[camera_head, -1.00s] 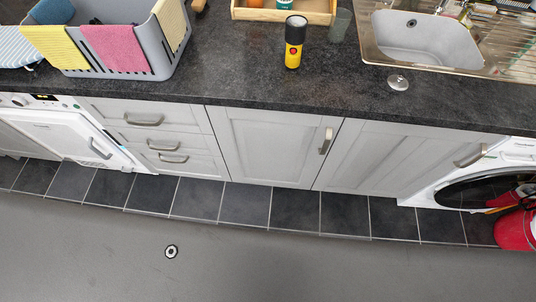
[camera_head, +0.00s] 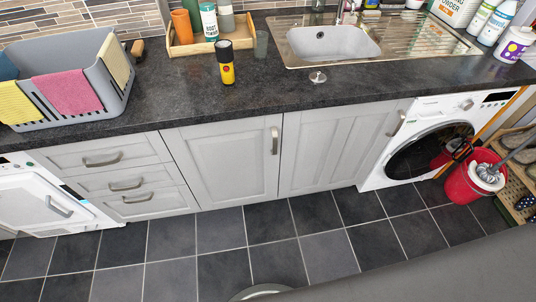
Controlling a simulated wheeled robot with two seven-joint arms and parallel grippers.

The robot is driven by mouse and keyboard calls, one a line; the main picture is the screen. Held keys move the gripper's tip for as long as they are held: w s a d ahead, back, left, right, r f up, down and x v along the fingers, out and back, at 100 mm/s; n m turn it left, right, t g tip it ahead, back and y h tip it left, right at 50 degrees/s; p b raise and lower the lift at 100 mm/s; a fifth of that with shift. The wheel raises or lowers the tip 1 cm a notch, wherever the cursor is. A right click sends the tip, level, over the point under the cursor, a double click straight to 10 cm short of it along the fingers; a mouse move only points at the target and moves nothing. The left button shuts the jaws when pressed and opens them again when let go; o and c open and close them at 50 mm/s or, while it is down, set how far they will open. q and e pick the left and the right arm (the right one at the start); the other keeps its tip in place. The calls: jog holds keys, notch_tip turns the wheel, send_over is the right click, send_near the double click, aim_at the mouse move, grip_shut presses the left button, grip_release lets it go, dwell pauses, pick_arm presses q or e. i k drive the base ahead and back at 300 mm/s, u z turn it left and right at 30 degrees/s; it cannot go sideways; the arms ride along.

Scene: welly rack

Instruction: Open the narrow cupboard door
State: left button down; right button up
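Two grey panelled cupboard doors sit side by side under the dark worktop, both shut. The left door (camera_head: 222,165) has an upright metal handle (camera_head: 274,141) near its top right edge. The right door (camera_head: 335,150) has a slanted-looking handle (camera_head: 397,124) at its top right corner, next to the washing machine. The two doors look close in width, so I cannot tell for certain which is the narrow one. Neither of my grippers is in view.
Drawers (camera_head: 120,178) stand left of the doors and a washing machine (camera_head: 430,143) right. A red bucket (camera_head: 470,182) with a mop stands on the right. The tiled floor (camera_head: 215,232) before the doors is clear. A torch-like yellow-black item (camera_head: 226,70) stands on the worktop (camera_head: 185,105).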

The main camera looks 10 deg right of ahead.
aim_at(233, 162)
jog(key=u, duration=0.4)
jog(key=i, duration=0.55)
jog(key=z, duration=1.5)
